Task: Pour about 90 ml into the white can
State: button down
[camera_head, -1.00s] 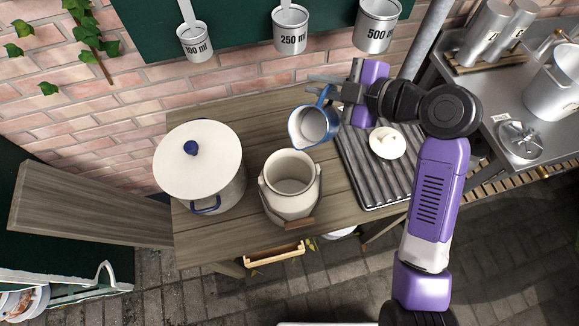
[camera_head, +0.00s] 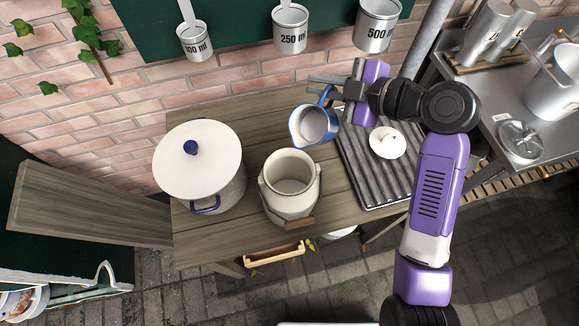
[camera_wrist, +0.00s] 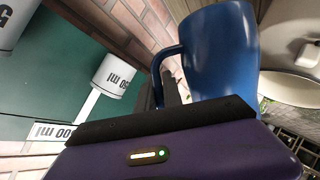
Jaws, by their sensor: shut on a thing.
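The white can (camera_head: 291,204) stands open on the wooden table, with a bail handle resting low at its front. My gripper (camera_head: 326,92) is shut on the handle of a blue jug (camera_head: 299,137) with a pale inside. The jug is up behind and to the right of the can's mouth, apart from it, and tilted a little toward the can. In the wrist view the blue jug (camera_wrist: 222,55) fills the upper middle, its handle at the jaws. No stream shows. The level inside the jug and the can cannot be told.
A lidded white pot (camera_head: 198,168) with a blue knob stands left of the can. A ribbed drain tray (camera_head: 372,178) with a white lid (camera_head: 387,142) lies to the right. Measuring cups, one marked 250 ml (camera_head: 290,28), hang on the green board behind.

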jog(key=w+d+f+m+g+y+b, duration=0.2)
jog(key=w+f+m+b, duration=0.3)
jog(key=f, duration=0.5)
jog(key=shift+w+d+f+m+g+b, duration=0.45)
jog(key=shift+d+g+b, duration=0.25)
jog(key=shift+b, duration=0.5)
jog(key=shift+a+r, duration=0.1)
